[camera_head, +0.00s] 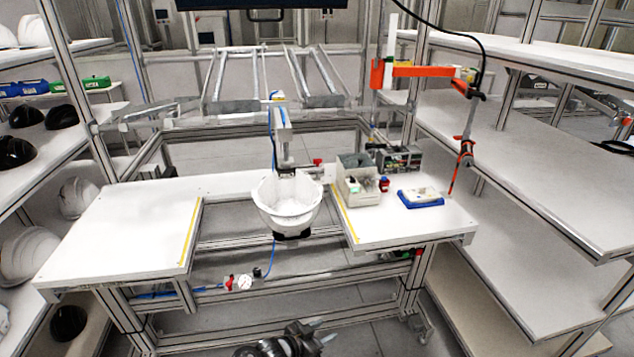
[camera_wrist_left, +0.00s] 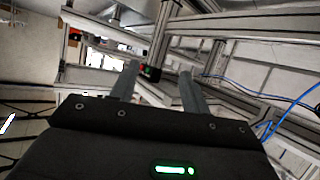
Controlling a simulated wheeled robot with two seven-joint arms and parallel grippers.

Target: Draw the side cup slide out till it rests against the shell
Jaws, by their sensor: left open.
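A white helmet shell (camera_head: 287,212) sits open side up on a fixture in the gap between two white table tops. A black part (camera_head: 293,234) shows under its front; I cannot tell whether this belongs to the slide. The side cup slide cannot be made out clearly. My left gripper (camera_head: 317,332) is at the bottom edge of the head view, below and in front of the shell, apart from it. In the left wrist view its two fingers (camera_wrist_left: 157,85) are spread with nothing between them. My right gripper is not in view.
The left table top (camera_head: 120,235) is bare. The right one carries a grey bin (camera_head: 360,195), a blue tray (camera_head: 420,197) and a small dark device (camera_head: 400,158). Metal frame bars run below the shell. Shelves with helmets (camera_head: 28,252) stand at left; empty shelves (camera_head: 540,190) stand at right.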

